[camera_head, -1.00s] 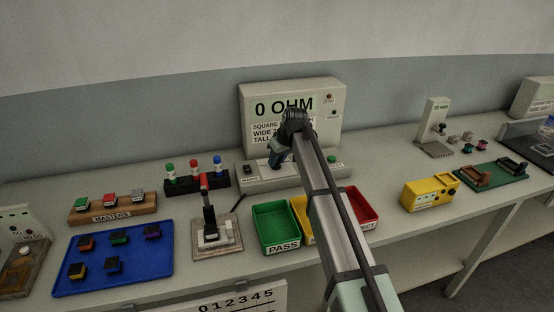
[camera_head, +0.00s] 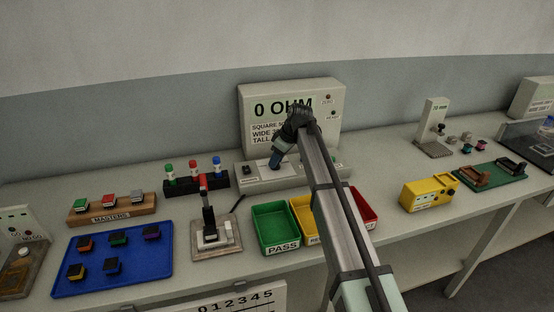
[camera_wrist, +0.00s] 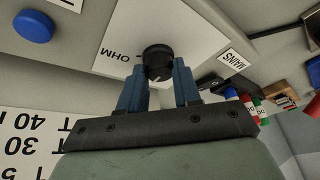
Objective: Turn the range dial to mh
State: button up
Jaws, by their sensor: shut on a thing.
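The range dial (camera_wrist: 158,62) is a round black knob on a white plate (camera_wrist: 120,30) in the wrist view. The plate carries the word OHM beside the knob, upside down in this view; other range marks are hidden or cut off. My gripper (camera_wrist: 159,75) has its two blue fingers shut on the dial, one on each side. In the head view my gripper (camera_head: 275,162) reaches down to the meter's base (camera_head: 252,184) and hides the dial. The meter's display (camera_head: 270,108) reads 0 OHM. A small pale mark shows on the knob, but its direction is unclear.
A blue button (camera_wrist: 33,27) and a MAINS label (camera_wrist: 232,62) flank the plate in the wrist view. Green (camera_head: 280,250), yellow and red bins stand in front of the meter. A rack of coloured-cap pieces (camera_head: 186,186) stands to its left.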

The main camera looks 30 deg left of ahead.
jog(key=o, duration=1)
jog(key=shift+o, duration=0.2)
jog(key=v, duration=1.3)
jog(key=shift+r, duration=0.35)
jog(key=shift+w+d, duration=0.1)
